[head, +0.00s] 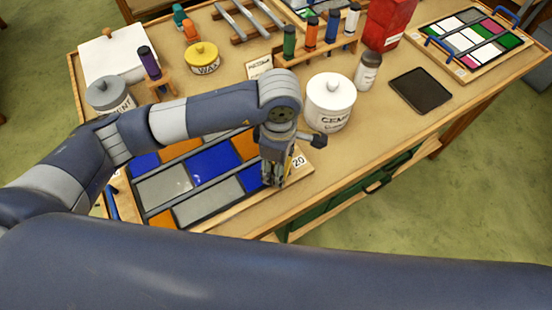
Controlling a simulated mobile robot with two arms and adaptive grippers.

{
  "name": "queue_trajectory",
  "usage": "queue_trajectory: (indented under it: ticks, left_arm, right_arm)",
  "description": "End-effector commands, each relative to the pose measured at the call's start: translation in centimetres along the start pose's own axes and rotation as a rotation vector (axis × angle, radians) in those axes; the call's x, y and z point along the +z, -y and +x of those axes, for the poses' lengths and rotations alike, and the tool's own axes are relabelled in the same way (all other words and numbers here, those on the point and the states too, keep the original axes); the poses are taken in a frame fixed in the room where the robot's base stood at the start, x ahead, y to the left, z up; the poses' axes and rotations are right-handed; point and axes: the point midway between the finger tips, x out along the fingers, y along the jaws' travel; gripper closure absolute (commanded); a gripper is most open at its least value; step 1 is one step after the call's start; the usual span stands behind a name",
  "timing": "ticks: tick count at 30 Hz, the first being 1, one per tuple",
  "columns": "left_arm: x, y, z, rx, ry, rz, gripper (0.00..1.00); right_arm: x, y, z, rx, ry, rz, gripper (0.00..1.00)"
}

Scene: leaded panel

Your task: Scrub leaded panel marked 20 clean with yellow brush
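The leaded panel marked 20 (205,166) lies flat on the workbench. It has blue, orange and grey panes in dark lead lines, and its wooden edge carries the label 20 at the right. My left gripper (273,180) points down over the panel's right end, close to the label. Its fingers are small and partly hidden, so whether they are open or shut is unclear. A little yellow shows beside the fingers, but I cannot tell whether it is the yellow brush. No yellow brush can be made out clearly elsewhere. My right gripper is out of view.
A white cement jar (330,104) stands just right of my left gripper, with a smaller jar (367,72) behind it. Another panel (474,38) lies far right.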

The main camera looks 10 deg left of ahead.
Motion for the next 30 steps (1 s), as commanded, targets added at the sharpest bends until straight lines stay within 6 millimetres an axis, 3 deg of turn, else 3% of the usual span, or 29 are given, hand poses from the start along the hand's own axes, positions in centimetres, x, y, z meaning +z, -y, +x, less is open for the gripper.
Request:
queue_trajectory:
  ticks: [8, 30]
  left_arm:
    - [0.0, 0.0, -0.5, -0.001, 0.000, 0.001, 0.67]
    - [0.0, 0.0, -6.1, 0.001, 0.000, 0.000, 0.67]
  right_arm:
    - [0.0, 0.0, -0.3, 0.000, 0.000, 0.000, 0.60]
    - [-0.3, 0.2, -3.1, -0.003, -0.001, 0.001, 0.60]
